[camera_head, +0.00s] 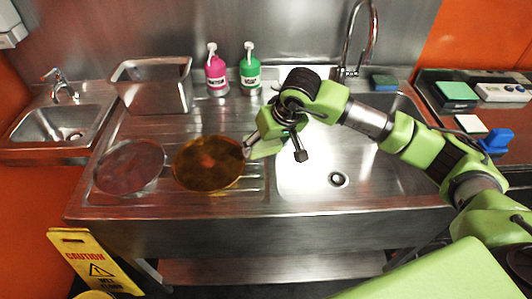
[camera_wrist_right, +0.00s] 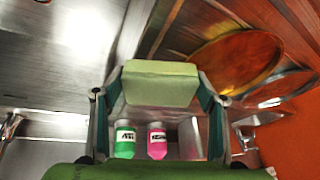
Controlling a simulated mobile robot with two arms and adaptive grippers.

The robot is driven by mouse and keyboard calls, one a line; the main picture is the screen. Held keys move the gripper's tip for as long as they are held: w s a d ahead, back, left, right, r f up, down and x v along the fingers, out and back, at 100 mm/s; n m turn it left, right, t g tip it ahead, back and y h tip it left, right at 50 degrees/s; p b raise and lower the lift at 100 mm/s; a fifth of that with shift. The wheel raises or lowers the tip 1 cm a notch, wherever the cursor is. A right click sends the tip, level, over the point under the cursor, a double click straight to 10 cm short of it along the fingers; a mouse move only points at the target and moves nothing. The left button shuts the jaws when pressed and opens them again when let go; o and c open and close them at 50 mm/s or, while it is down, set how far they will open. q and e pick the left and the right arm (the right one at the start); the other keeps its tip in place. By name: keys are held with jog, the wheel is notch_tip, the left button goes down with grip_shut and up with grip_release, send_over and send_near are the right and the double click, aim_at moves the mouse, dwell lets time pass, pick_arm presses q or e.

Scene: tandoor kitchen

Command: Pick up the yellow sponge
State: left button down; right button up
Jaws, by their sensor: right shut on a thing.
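My right gripper (camera_head: 250,147) reaches in from the right in the head view, over the drainboard next to the right-hand basin. It is shut on the yellow sponge (camera_head: 267,149), which shows as a pale yellow-green edge beside the fingers. In the right wrist view the sponge (camera_wrist_right: 160,84) is a pale yellow block between the two fingers (camera_wrist_right: 160,105). The gripper partly hides the sponge in the head view. My left gripper is not in view.
A brown round tray (camera_head: 208,163) and a reddish round tray (camera_head: 130,167) lie on the drainboard (camera_head: 225,120). Behind stand a metal bin (camera_head: 155,90), a pink bottle (camera_head: 216,74) and a green bottle (camera_head: 250,73). A dark sponge (camera_head: 384,82) lies near the tap (camera_head: 358,40).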

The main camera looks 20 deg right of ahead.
jog(key=s+r, duration=0.1)
jog(key=s+a+r+b, duration=0.1)
jog(key=s+r, duration=0.1)
jog(key=r, duration=0.1)
jog(key=shift+a, duration=0.4)
jog(key=s+a+r+b, duration=0.3)
jog(key=s+a+r, duration=0.1)
jog(key=s, duration=0.5)
jog(key=shift+a+r, duration=0.25)
jog(key=shift+r, duration=0.25)
jog(key=shift+c, duration=0.2)
